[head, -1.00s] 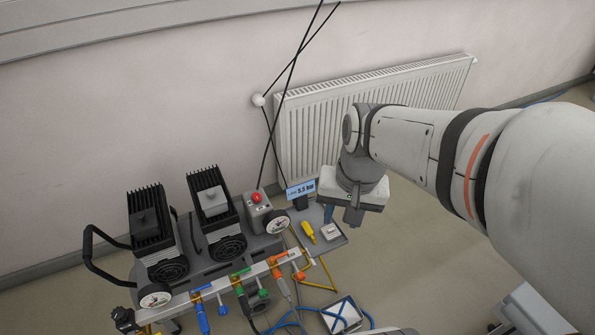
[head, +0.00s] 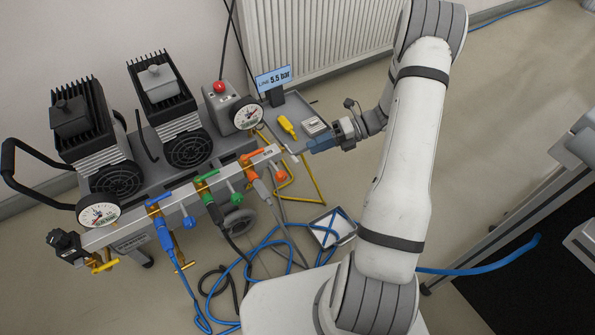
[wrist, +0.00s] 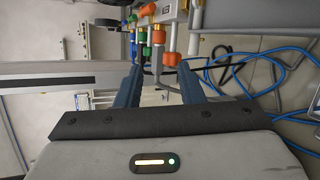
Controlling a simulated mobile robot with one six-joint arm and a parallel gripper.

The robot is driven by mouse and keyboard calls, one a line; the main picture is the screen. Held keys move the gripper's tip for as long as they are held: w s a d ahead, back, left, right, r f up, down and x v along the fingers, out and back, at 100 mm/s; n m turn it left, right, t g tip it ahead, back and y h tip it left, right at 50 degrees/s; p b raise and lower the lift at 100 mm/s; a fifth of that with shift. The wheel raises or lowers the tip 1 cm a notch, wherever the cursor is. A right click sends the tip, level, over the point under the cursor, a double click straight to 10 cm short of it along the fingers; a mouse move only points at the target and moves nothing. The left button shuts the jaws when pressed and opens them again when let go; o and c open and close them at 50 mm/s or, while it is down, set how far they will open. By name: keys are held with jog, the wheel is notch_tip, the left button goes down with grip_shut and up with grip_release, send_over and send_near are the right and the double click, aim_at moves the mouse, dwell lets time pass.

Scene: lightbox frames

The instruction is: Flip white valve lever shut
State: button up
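The valve manifold (head: 140,222) is a pale bar on the cart's front. I cannot single out a white lever for certain; the bar's right end near my gripper is pale and small in view. My gripper (head: 318,144) is just right of that end, its blue fingers pointing left toward it. In the wrist view the two fingers (wrist: 160,88) are apart. A grey hose fitting (wrist: 156,62) and an orange knob (wrist: 170,59) show beyond them, with nothing visibly held.
A grey tray (head: 275,116) with a yellow tool (head: 287,126) lies behind my gripper. A pressure display (head: 272,78) reads 5.5 bar. Blue hoses (head: 262,245) and a floor box (head: 332,228) lie below. Two pumps stand left.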

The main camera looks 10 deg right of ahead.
aim_at(296, 159)
notch_tip(296, 159, down, 6)
jog(key=d+r+m+t+y+b, duration=0.1)
jog(key=m, duration=0.2)
jog(key=shift+t, duration=0.3)
jog(key=b+x, duration=0.1)
jog(key=x, duration=0.1)
jog(key=b+x, duration=0.1)
jog(key=x, duration=0.2)
jog(key=b+x, duration=0.1)
jog(key=x, duration=0.1)
jog(key=shift+w+a+f, duration=0.15)
jog(key=shift+w+a, duration=0.05)
jog(key=shift+w, duration=0.25)
jog(key=shift+c, duration=0.3)
grip_shut()
